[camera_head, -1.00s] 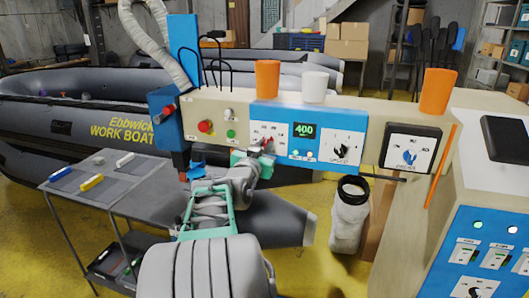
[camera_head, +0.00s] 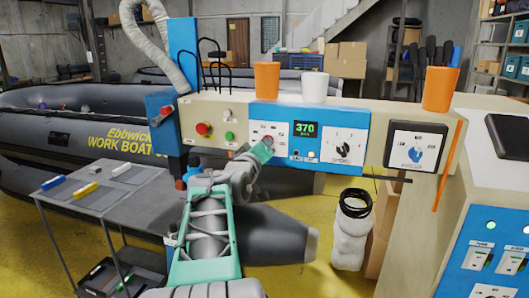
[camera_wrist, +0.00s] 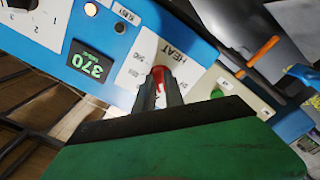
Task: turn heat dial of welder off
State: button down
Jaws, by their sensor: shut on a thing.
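The welder's long beige panel carries a blue control section (camera_head: 262,112). Its green display (camera_head: 306,129) reads 370, and it also shows in the wrist view (camera_wrist: 87,63). The red heat dial (camera_wrist: 159,74) sits on a white plate marked HEAT in the wrist view. My gripper (camera_wrist: 164,88) is shut on this dial, with the two dark fingers on either side of it. In the head view my gripper (camera_head: 262,150) reaches the panel left of the display and covers most of the dial. I cannot tell the dial's exact setting.
To the right are a black speed dial (camera_head: 342,148) and a blue pressure dial (camera_head: 414,153). A red button (camera_head: 203,129) and a green button (camera_head: 229,136) are to the left. Orange cups (camera_head: 267,76) and a white cup (camera_head: 314,87) stand on top. A grey cart (camera_head: 92,190) is at left.

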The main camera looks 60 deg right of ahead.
jog(key=n+b, duration=0.1)
jog(key=n, duration=0.9)
jog(key=shift+n, duration=0.3)
dwell(0.4)
jog(key=c, duration=1.4)
grip_release()
jog(key=shift+r, duration=0.1)
jog(key=shift+c, duration=0.2)
jog(key=shift+a, duration=0.1)
jog(key=s+a+b, duration=0.1)
jog(key=a+b, duration=0.1)
jog(key=a, duration=0.5)
jog(key=shift+a, duration=0.35)
jog(key=shift+s, duration=0.1)
